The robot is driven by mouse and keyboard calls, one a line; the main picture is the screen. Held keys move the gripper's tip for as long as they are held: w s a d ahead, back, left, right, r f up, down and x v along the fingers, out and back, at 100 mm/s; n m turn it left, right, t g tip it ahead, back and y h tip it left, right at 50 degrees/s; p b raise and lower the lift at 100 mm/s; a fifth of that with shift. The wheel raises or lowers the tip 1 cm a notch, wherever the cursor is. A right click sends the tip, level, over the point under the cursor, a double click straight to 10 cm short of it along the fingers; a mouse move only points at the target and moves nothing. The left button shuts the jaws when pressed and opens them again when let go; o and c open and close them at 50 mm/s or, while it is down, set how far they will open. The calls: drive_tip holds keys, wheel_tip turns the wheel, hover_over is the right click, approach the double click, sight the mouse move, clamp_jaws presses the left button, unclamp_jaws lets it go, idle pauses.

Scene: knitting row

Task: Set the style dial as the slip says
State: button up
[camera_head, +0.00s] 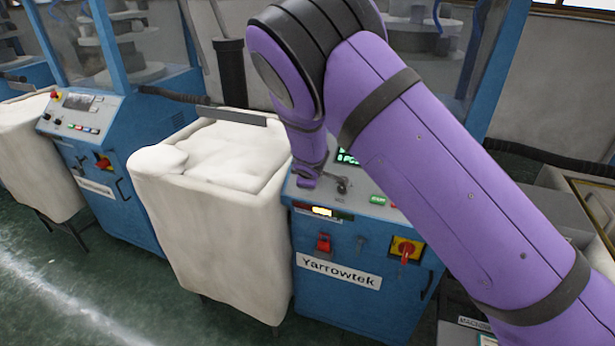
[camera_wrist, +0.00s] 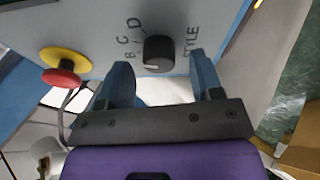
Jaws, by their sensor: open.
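The style dial (camera_wrist: 158,53) is a dark round knob on the grey-blue panel in the wrist view. The letters B, C and D curve around its left side, and STYLE is printed to its right. I cannot tell clearly which letter it points at, and any further letter is hidden. My gripper (camera_wrist: 160,72) is open, its two blue-grey fingers on either side of the dial's near side, with space between them and the knob. In the head view my purple arm hides much of the panel, and I cannot pick out the dial there. No readable slip shows.
A blue Yarrowtek machine (camera_head: 335,280) carries a red-and-yellow switch (camera_head: 405,249) and a red padlock-like part (camera_head: 323,242). A white fabric-filled bin (camera_head: 205,230) stands close on its left. A red-and-yellow stop button (camera_wrist: 63,68) is left of the dial in the wrist view.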

drive_tip(key=v, duration=0.9)
drive_tip(key=shift+s+r, duration=0.2)
drive_tip(key=shift+r, duration=0.1)
drive_tip(key=shift+d, duration=0.1)
drive_tip(key=s+d+r+m+g, duration=0.1)
drive_tip(key=s+d+r+m, duration=0.45)
drive_tip(key=d+r, duration=0.5)
drive_tip(key=s+d+r+m+g, duration=0.2)
drive_tip(key=s+d+r+m, duration=0.35)
drive_tip(key=d+r, duration=0.5)
drive_tip(key=s+d+r+m, duration=0.1)
drive_tip(key=s+d, duration=0.2)
drive_tip(key=s, duration=0.6)
drive_tip(key=s+d+r+m, duration=0.2)
drive_tip(key=s+d, duration=0.1)
drive_tip(key=s, duration=0.6)
drive_tip(key=s+d+r+m, duration=0.2)
drive_tip(key=s+d, duration=0.2)
drive_tip(key=s, duration=0.5)
drive_tip(key=shift+r+h, duration=0.25)
drive_tip(key=shift+h, duration=0.05)
